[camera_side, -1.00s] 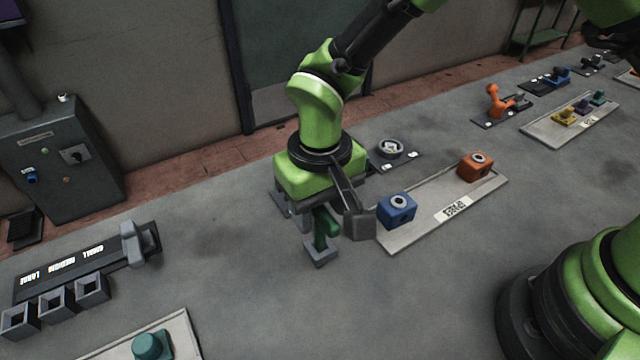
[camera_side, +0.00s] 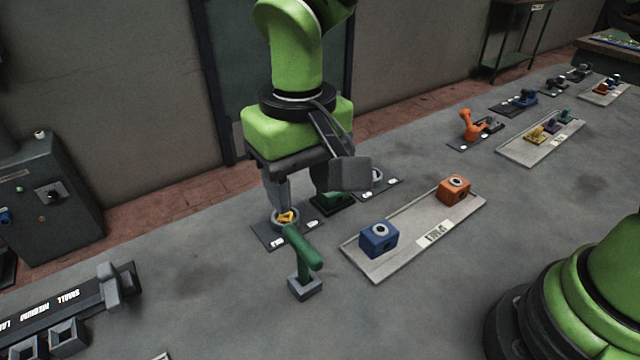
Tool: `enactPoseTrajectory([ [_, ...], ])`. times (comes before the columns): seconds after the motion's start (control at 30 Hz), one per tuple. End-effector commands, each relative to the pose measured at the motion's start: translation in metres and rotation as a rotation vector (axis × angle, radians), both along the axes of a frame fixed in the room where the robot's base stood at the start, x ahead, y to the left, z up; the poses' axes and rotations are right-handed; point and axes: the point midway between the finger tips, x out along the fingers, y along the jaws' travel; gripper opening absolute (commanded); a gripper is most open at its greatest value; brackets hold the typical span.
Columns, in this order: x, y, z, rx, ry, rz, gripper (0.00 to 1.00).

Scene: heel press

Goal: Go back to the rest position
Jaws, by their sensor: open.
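My gripper (camera_side: 304,192) hangs from the green wrist block, pointing down, with a wide gap below the block. Its left finger shows; the right side is largely hidden behind a dark box on a bracket. The gripper is open and holds nothing that I can see. A green T-shaped handle (camera_side: 303,249) stands in a small grey socket in front of the gripper, apart from it. A round dial holding a yellow piece (camera_side: 286,216) lies on a dark plate just under the left finger.
A pale tray (camera_side: 365,268) holds a blue block (camera_side: 379,239) and an orange block (camera_side: 454,190). A green piece (camera_side: 330,201) is partly hidden behind my gripper. A grey control cabinet (camera_side: 45,200) stands at the left. An orange lever (camera_side: 469,125) stands further back. The front floor is mostly clear.

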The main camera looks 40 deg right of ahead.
Motion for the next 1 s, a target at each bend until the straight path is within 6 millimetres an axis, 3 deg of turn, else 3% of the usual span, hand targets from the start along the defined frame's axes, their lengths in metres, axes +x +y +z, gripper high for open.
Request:
enactPoseTrajectory([
  [0.23,-0.012,-0.054,0.067,0.107,-0.112,-0.091,0.49],
  [0.4,-0.043,-0.101,0.110,0.186,-0.232,-0.171,0.49],
  [0.5,-0.067,-0.125,0.126,0.222,-0.311,-0.215,0.49],
  [0.8,-0.132,-0.164,0.136,0.273,-0.527,-0.317,0.49],
  [1.0,-0.142,-0.168,0.133,0.276,-0.567,-0.334,0.49],
])
